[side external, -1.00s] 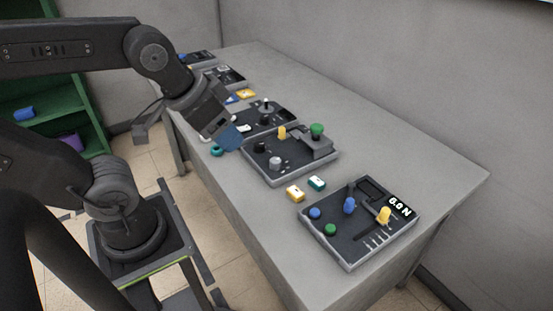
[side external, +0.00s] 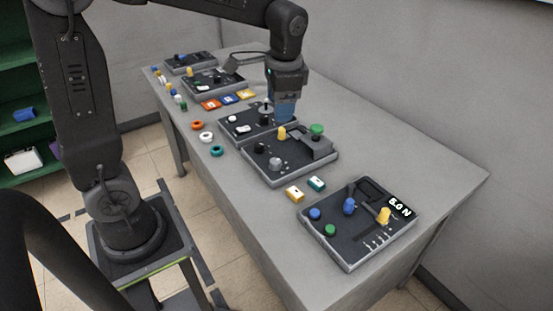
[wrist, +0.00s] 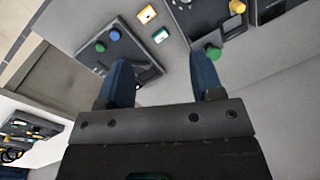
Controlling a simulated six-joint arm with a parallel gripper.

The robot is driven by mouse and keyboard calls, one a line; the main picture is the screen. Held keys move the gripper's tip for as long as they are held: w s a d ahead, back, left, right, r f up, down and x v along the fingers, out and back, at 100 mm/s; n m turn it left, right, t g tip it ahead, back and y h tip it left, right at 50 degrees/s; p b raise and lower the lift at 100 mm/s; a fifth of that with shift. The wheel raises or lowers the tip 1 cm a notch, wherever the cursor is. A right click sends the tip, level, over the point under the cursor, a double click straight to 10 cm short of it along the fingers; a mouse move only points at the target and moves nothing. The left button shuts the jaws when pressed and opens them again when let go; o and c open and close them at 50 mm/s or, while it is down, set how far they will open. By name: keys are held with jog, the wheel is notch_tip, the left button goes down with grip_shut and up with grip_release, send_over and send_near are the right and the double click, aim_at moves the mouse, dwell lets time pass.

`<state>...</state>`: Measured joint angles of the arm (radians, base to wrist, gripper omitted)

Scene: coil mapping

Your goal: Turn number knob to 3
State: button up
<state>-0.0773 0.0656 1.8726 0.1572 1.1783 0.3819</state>
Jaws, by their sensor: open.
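I cannot tell for sure which control is the number knob, as no dial numerals are readable. The middle panel (side external: 300,172) carries a grey round knob (side external: 275,162), a black knob (side external: 259,148), a yellow one (side external: 282,132) and a green-topped control (side external: 317,130). My gripper (side external: 282,112) points down above the table behind this panel, near the far edge of the black panel (side external: 240,128) beyond it. In the wrist view its two blue fingers (wrist: 163,78) are spread with nothing between them. The green-topped control (wrist: 213,53) is beside the right finger.
The near panel (side external: 330,245) has blue and green buttons, a blue lever and a yellow slider. Yellow (side external: 295,193) and teal (side external: 316,183) blocks lie between panels. Several rings (side external: 206,137) line the left edge. More panels (side external: 215,82) stand farther back. The table's right side is clear.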

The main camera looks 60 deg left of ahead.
aim_at(276, 161)
jog(key=w+a+f+m+g, duration=0.3)
jog(key=w+a+f+g, duration=0.15)
jog(key=w+f, duration=0.55)
jog(key=shift+t+y, duration=0.35)
jog(key=shift+y, duration=0.05)
jog(key=x, duration=1.5)
jog(key=shift+s+a, duration=0.2)
jog(key=shift+s, duration=0.25)
jog(key=c, duration=0.9)
